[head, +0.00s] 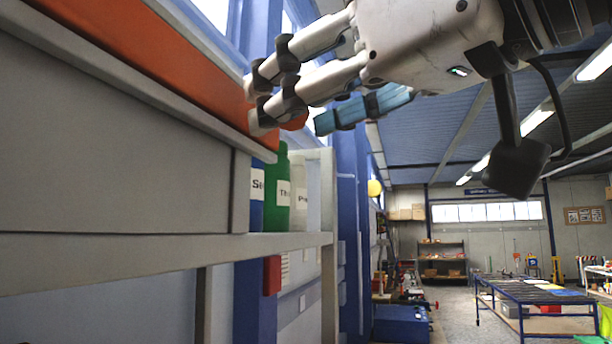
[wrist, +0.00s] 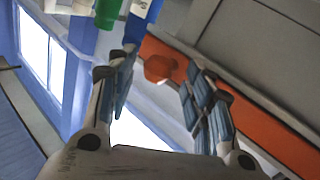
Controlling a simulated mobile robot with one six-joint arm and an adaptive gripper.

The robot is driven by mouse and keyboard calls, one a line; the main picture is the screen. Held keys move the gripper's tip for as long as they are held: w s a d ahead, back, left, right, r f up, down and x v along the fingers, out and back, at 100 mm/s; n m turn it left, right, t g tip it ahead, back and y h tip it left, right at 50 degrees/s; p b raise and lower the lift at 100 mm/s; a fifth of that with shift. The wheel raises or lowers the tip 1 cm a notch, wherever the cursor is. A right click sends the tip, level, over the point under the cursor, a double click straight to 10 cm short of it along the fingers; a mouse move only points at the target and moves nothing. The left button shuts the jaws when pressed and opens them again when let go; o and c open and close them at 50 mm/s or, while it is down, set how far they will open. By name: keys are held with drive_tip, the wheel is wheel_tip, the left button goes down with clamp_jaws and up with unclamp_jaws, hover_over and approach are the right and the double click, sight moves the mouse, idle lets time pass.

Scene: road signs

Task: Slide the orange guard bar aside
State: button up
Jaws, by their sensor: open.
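The orange guard bar (head: 165,55) runs along the front of a grey cabinet or shelf unit at the upper left of the head view. In the wrist view the bar (wrist: 262,125) slants down to the right. A rounded orange knob (wrist: 158,68) shows near the bar's end, and part of it shows behind my fingers in the head view. My gripper (head: 290,105) is open at that end. In the wrist view my fingers (wrist: 157,75) stand on either side of the knob. I cannot tell whether they touch the knob or bar.
Labelled bottles, including a green one (head: 279,190) and a blue one (head: 257,195), stand on the shelf (head: 150,262) below my gripper. A blue post (head: 348,230) stands behind. A blue-framed table (head: 535,300) is farther off at the right.

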drive_tip(key=shift+w, duration=0.1)
drive_tip(key=w+d+p, duration=0.3)
drive_tip(key=w+p, duration=0.2)
drive_tip(key=w, duration=0.4)
drive_tip(key=w+d+p, duration=0.3)
drive_tip(key=w+p, duration=0.1)
drive_tip(key=w, duration=0.6)
drive_tip(key=w+d+p, duration=0.3)
drive_tip(key=w+p, duration=0.2)
drive_tip(key=w, duration=0.5)
drive_tip(key=shift+d+p, duration=0.3)
